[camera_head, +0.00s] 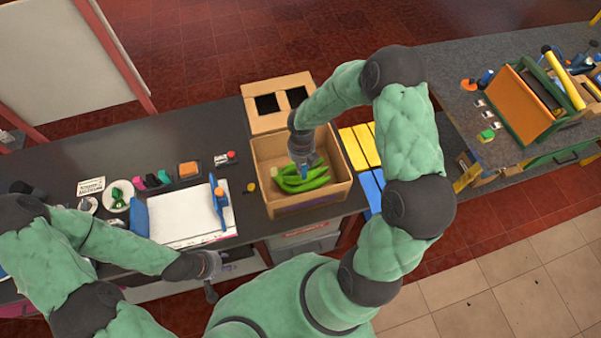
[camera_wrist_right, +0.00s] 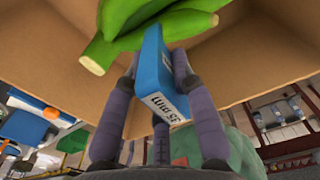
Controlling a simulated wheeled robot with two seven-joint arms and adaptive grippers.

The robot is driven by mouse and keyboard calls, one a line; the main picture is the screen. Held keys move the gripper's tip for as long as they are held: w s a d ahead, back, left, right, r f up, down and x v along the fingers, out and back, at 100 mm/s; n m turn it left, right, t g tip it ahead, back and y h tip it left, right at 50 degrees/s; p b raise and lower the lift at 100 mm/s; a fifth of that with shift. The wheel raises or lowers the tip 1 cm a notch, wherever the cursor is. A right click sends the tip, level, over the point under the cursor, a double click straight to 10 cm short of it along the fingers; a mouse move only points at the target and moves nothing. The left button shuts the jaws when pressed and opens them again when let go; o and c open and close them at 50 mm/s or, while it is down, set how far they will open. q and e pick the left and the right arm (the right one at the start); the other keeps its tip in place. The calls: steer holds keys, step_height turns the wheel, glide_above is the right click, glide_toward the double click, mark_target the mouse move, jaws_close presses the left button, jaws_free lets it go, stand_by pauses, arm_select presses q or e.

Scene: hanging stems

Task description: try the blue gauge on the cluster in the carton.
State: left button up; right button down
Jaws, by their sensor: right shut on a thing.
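The open cardboard carton (camera_head: 343,193) stands on the dark counter. A cluster of green bananas (camera_head: 312,184) lies inside it, also seen at the top of the right wrist view (camera_wrist_right: 188,24). My right gripper (camera_head: 303,162) reaches down into the carton. It is shut on the blue gauge (camera_wrist_right: 152,68), a blue block with a white printed end face. The gauge's far end overlaps the bananas in the wrist view; I cannot tell whether they touch. In the head view my gripper mostly hides the gauge. My left gripper (camera_head: 211,279) hangs near the counter's front edge, away from the carton; its fingers are unclear.
A white sheet (camera_head: 180,215) with a blue tool (camera_head: 220,200) lies left of the carton. Several small coloured items stand behind it. Yellow and blue strips (camera_head: 360,147) lie right of the carton. An orange-and-green toolbox (camera_head: 525,105) stands on the right-hand bench.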

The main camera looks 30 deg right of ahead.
steer(key=shift+r+p, duration=2.2)
steer(key=shift+r, duration=0.35)
